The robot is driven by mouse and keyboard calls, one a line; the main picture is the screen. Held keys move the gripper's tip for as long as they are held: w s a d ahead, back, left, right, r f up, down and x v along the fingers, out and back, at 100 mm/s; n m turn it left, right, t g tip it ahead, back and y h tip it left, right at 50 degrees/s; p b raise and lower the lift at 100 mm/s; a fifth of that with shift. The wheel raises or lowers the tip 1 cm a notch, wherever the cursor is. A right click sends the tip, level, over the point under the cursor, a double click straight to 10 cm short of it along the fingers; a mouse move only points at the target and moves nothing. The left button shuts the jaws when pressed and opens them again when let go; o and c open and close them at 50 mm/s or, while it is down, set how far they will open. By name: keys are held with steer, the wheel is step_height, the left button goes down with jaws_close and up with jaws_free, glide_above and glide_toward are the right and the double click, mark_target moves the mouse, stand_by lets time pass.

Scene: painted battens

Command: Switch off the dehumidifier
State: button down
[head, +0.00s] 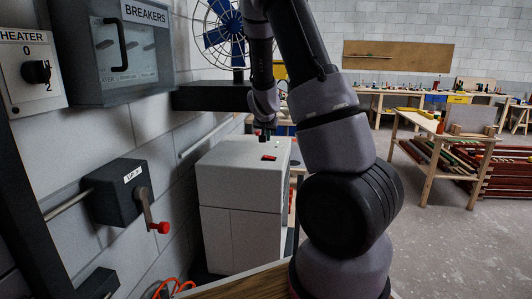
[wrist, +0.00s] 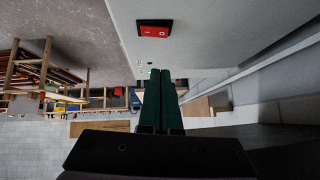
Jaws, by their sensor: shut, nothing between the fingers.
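The dehumidifier is a white cabinet (head: 238,185) standing against the wall. A red rocker switch (head: 269,158) in a dark frame is on its top. In the wrist view the switch (wrist: 155,29) shows light marks, with a round one towards the right; which side is pressed in I cannot tell. My gripper (head: 265,136) is over the top's far part, beyond the switch in the head view. In the wrist view its dark green fingers (wrist: 160,72) are together and empty, apart from the switch in the picture. Whether the tips touch the top I cannot tell.
A fan (head: 222,30) stands on a dark shelf (head: 210,96) behind the cabinet. On the left wall are a breaker box (head: 118,50), a heater dial (head: 36,72) and a lever box (head: 118,190) with a red-knobbed handle. Workbenches (head: 440,150) stand at the right, with open floor before them.

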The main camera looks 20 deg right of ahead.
mark_target(266, 161)
steer(key=x, duration=0.5)
steer(key=shift+w+d+f, duration=0.1)
steer(key=shift+d, duration=0.1)
steer(key=f, duration=0.3)
steer(key=shift+w+a+f, duration=0.1)
steer(key=shift+a, duration=0.15)
steer(key=shift+f, duration=0.3)
steer(key=shift+a+f, duration=0.1)
steer(key=shift+a+f, duration=0.1)
steer(key=shift+f, duration=0.15)
